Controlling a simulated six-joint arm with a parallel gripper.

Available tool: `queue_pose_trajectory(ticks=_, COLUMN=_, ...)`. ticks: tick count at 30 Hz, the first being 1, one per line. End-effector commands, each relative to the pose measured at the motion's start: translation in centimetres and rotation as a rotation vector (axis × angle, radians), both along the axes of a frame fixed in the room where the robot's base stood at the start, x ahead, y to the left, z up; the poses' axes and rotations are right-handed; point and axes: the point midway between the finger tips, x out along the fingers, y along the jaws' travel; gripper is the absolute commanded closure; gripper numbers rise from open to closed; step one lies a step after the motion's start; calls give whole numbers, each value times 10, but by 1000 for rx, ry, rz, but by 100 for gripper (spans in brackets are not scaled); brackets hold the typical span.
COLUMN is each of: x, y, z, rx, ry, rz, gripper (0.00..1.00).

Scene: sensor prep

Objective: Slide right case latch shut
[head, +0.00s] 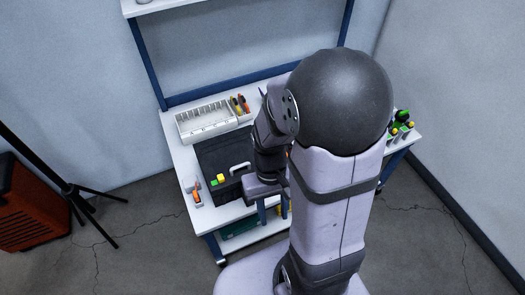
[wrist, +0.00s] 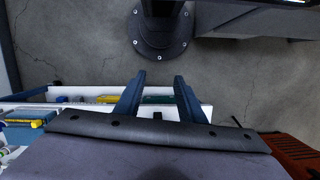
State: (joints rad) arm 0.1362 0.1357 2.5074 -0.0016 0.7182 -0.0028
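The dark case (head: 210,150) lies on the white bench in the head view, with a pale handle (head: 240,168) near its front. A small yellow and green piece (head: 220,179) shows at the front left of the case. The right latch is not visible; my arm covers the case's right side. In the wrist view my gripper (wrist: 160,78) has its two dark fingers apart with nothing between them, pointing over the floor. The case does not show in the wrist view. In the head view my gripper's fingers cannot be made out clearly.
A white compartment tray (head: 207,120) stands behind the case, with orange and yellow tools (head: 240,104) beside it. A small orange-and-white item (head: 196,194) lies left of the case. Green and yellow parts (head: 402,124) sit at the bench's right end. A tripod (head: 75,187) stands left.

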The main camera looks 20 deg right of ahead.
Motion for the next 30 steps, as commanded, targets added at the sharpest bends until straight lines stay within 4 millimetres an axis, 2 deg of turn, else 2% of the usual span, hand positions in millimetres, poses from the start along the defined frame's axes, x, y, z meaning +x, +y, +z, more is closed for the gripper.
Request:
queue_pose_trajectory(ticks=1, x=7, y=-6, z=-17, rx=4, ry=28, rz=-26, gripper=64)
queue_pose_trajectory(ticks=5, x=40, y=-24, z=-47, rx=9, ry=50, rz=-78, gripper=64)
queue_pose_trajectory(ticks=9, x=94, y=-50, z=-79, rx=9, ry=27, rz=-109, gripper=64)
queue_pose_trajectory(ticks=12, x=137, y=-66, z=-89, rx=5, ry=-22, rz=-94, gripper=64)
queue_pose_trajectory(ticks=16, x=196, y=-82, z=-79, rx=-8, ry=-118, rz=-46, gripper=64)
queue_pose_trajectory(ticks=18, x=224, y=-89, z=-64, rx=-20, ry=-178, rz=-15, gripper=64)
queue_pose_trajectory(ticks=21, x=251, y=-97, z=-47, rx=-30, ry=-234, rz=38, gripper=64)
queue_pose_trajectory(ticks=30, x=246, y=-95, z=-48, rx=-14, ry=-219, rz=134, gripper=64)
